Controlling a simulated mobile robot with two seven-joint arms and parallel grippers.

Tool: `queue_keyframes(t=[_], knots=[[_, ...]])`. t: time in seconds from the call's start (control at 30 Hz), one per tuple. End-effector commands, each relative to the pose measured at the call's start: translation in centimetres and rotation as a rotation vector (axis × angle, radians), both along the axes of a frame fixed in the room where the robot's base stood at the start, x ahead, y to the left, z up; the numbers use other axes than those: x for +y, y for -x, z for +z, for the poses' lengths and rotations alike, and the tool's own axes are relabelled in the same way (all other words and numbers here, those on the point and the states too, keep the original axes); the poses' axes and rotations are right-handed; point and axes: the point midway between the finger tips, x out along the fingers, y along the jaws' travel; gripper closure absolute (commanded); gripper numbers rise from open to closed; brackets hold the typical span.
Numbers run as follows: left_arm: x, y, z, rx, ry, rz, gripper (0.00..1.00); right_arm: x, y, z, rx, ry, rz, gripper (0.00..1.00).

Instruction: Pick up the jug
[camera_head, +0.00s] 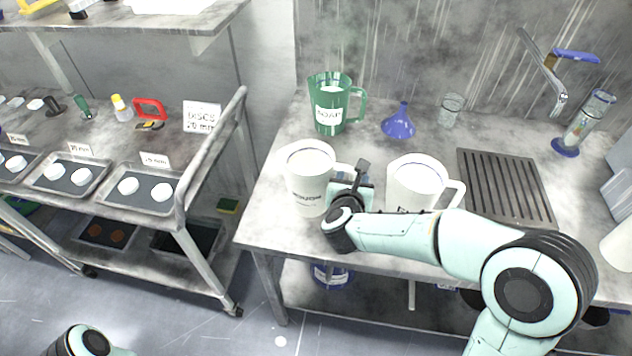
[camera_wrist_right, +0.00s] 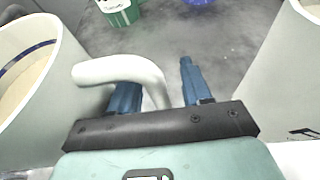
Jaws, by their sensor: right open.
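A white jug (camera_head: 308,180) with a printed label stands on the bench. Its handle (camera_wrist_right: 120,70) faces right, and its rim (camera_wrist_right: 28,65) shows at the left of the right wrist view. A second white jug (camera_head: 415,182) stands to the right, its wall (camera_wrist_right: 285,75) at that view's right edge. A green jug (camera_head: 330,105) marked SOAP stands behind. My right gripper (camera_head: 363,172) is between the white jugs. In the wrist view its blue fingers (camera_wrist_right: 157,90) are open, with the left jug's handle at the left finger and its outer part between them. Contact is unclear.
A blue funnel (camera_head: 398,124), a glass beaker (camera_head: 450,110) and a drain grate (camera_head: 505,188) are on the bench. A tap (camera_head: 550,75) stands at the back right. A trolley with trays (camera_head: 140,190) is on the left, across a floor gap.

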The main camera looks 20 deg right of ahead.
Motion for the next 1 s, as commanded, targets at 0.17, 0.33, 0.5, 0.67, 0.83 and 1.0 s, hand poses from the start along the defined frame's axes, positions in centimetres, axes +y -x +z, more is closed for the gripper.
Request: queue_keyframes(t=[0.17,0.33,0.5,0.67,0.83,1.0], knots=[[0.01,0.03,-0.02,0.001,0.0,0.0,0.57,-0.03,-0.03,-0.03,0.0,0.0,0.0,0.52],[0.0,0.03,-0.03,0.001,0.0,0.0,0.57,-0.03,-0.01,-0.02,0.0,0.0,0.0,1.0],[0.0,0.02,-0.02,0.001,0.0,0.0,0.57,-0.02,0.0,-0.02,0.0,0.0,0.0,1.0],[0.0,0.02,-0.02,0.001,0.0,0.0,0.57,-0.03,0.01,-0.01,0.0,0.0,0.0,1.0],[0.0,0.02,-0.02,0.001,0.0,0.0,0.57,-0.03,0.01,0.0,0.0,0.0,0.0,1.0],[0.0,0.02,-0.02,0.001,0.0,0.0,0.57,-0.03,0.01,0.0,0.0,0.0,0.0,1.0]])
